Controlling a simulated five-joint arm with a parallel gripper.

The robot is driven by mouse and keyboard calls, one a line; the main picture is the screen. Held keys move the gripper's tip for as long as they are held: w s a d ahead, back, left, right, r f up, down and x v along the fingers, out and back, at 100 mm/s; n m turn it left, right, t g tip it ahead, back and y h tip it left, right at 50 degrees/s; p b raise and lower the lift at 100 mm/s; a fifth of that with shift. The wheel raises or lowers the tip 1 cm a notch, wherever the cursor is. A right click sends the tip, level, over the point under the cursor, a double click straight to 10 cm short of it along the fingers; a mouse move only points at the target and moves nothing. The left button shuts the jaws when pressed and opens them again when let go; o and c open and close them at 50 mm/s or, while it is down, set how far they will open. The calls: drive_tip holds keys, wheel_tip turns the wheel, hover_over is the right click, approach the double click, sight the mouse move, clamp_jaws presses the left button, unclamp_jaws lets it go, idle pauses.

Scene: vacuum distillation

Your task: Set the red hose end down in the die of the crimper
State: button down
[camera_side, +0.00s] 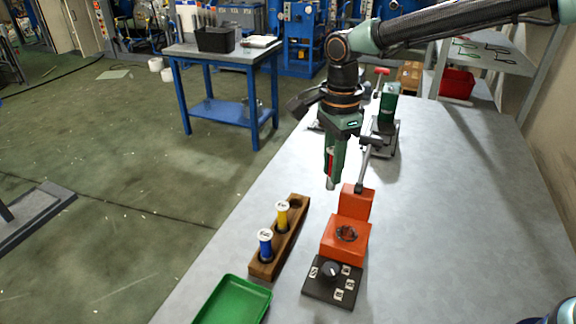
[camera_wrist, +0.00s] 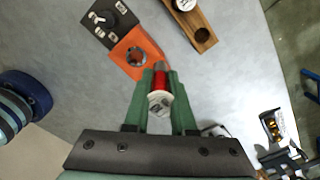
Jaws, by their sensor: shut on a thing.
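My gripper (camera_side: 331,180) is shut on the red hose end (camera_wrist: 160,80), which has a white cap and a grey tip. It holds the hose end above the table, near the crimper's upright block. The crimper (camera_side: 345,248) is orange, with a lever at its back. Its round die (camera_side: 347,233) is empty and faces up. In the wrist view the die (camera_wrist: 137,57) lies up and left of the hose end's tip. In the side view the hose end looks about upright, mostly hidden between the green fingers. It is apart from the die.
A wooden rack (camera_side: 265,268) left of the crimper holds a yellow hose end (camera_side: 282,216) and a blue one (camera_side: 265,244); its far hole is empty. A black dial panel (camera_side: 333,282) adjoins the crimper in front. A green tray (camera_side: 233,302) lies front left. The right side is clear.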

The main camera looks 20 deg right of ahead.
drive_tip(key=shift+s+d+f, duration=0.35)
drive_tip(key=shift+s+f, duration=0.5)
drive_tip(key=shift+f, duration=0.55)
drive_tip(key=shift+s+d+f, duration=0.3)
drive_tip(key=shift+s+f, duration=0.5)
drive_tip(key=shift+f, duration=0.6)
drive_tip(key=shift+s+d+f, duration=0.35)
drive_tip(key=shift+s+f, duration=0.5)
drive_tip(key=shift+f, duration=0.55)
drive_tip(key=shift+f, duration=1.5)
drive_tip(key=shift+c, duration=0.5)
unclamp_jaws()
drive_tip(key=shift+r, duration=0.1)
idle(0.4)
drive_tip(key=shift+r, duration=3.45)
